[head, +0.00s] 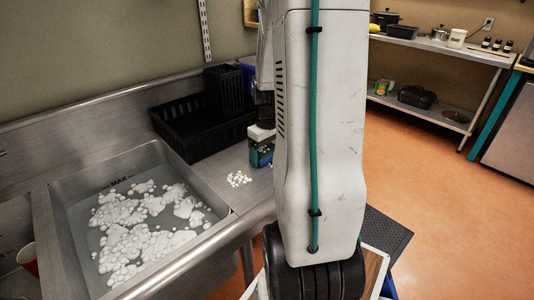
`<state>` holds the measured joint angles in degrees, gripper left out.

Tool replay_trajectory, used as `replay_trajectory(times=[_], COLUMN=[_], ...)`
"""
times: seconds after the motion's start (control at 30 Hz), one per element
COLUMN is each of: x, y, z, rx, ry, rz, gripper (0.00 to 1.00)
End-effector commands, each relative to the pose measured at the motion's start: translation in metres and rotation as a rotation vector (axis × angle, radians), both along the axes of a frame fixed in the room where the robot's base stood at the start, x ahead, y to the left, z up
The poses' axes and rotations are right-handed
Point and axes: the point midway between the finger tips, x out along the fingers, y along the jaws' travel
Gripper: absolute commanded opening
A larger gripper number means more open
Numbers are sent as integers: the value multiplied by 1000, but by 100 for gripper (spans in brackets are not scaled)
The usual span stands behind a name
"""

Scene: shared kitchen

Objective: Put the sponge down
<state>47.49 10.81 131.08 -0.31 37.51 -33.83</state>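My arm fills the middle of the head view and hides much of the counter behind it. Part of my gripper (263,112) shows at the arm's left edge, dark and pointing down over the steel drainboard; its fingertips are not clear. Just under it is a small green-and-blue block with a pale top (261,153), at the drainboard beside the black crate. I cannot tell whether this is the sponge, or whether my gripper holds it. No other sponge is in view.
A sink (67,207) with foamy water is at left. White foam dots (239,179) lie on the drainboard (217,168). A black crate (183,139) stands behind. A red cup (28,258) is at lower left. A shelf (433,44) with pots stands at right, beyond open floor.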

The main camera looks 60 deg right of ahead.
Motion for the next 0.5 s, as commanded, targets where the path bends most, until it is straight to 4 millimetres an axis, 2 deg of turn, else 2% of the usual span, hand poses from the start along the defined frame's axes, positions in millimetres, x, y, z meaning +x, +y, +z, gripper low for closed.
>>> replay_trajectory(times=[0.03, 0.5], x=[-3, -2], y=[6, 9], z=[-8, -8], rx=[15, 18], ry=[11, 11], rz=[-2, 0], gripper=[98, 98])
